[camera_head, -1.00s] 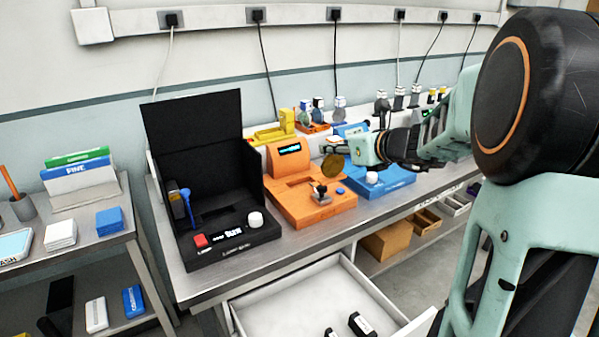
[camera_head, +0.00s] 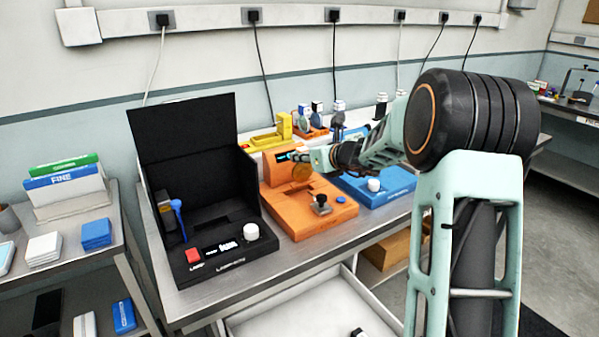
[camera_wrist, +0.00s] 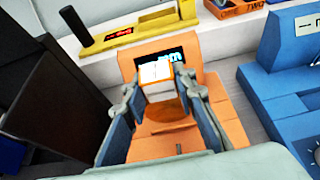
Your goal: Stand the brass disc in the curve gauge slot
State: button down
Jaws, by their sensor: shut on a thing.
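The brass disc (camera_head: 301,173) is held in my gripper (camera_head: 304,161), over the back part of the orange gauge (camera_head: 305,222). In the wrist view the disc (camera_wrist: 170,108) shows as a brownish face between the two fingers (camera_wrist: 160,88), below a small white block with an orange edge. The fingers are shut on the disc. The orange gauge (camera_wrist: 150,152) has a lit display on its upright back and a dark knob and blue button in front. A thin dark line shows on its deck; whether this is the slot, and whether the disc touches it, I cannot tell.
A black open box unit (camera_head: 190,190) stands left of the gauge. A blue unit (camera_head: 385,186) stands to the right. A yellow device (camera_head: 268,140) is behind. A white drawer (camera_head: 290,318) is open below the bench. A side table with cards (camera_head: 68,190) is at far left.

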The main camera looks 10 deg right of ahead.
aim_at(304, 169)
jog(key=shift+w+a+f, duration=0.25)
jog(key=shift+w+f, duration=0.25)
jog(key=shift+f, duration=0.05)
jog(key=shift+w+a+f+b, duration=0.1)
jog(key=shift+w+f+b, duration=0.15)
jog(key=shift+f, duration=0.75)
jog(key=shift+w+a+f+b, duration=0.1)
jog(key=shift+f+b, duration=0.1)
jog(key=shift+f, duration=0.75)
jog(key=shift+f, duration=0.1)
jog(key=c, duration=1.6)
grip_release()
jog(key=shift+s+d+r, duration=0.2)
jog(key=shift+s, duration=0.05)
jog(key=v, duration=1.1)
jog(key=shift+s, duration=0.25)
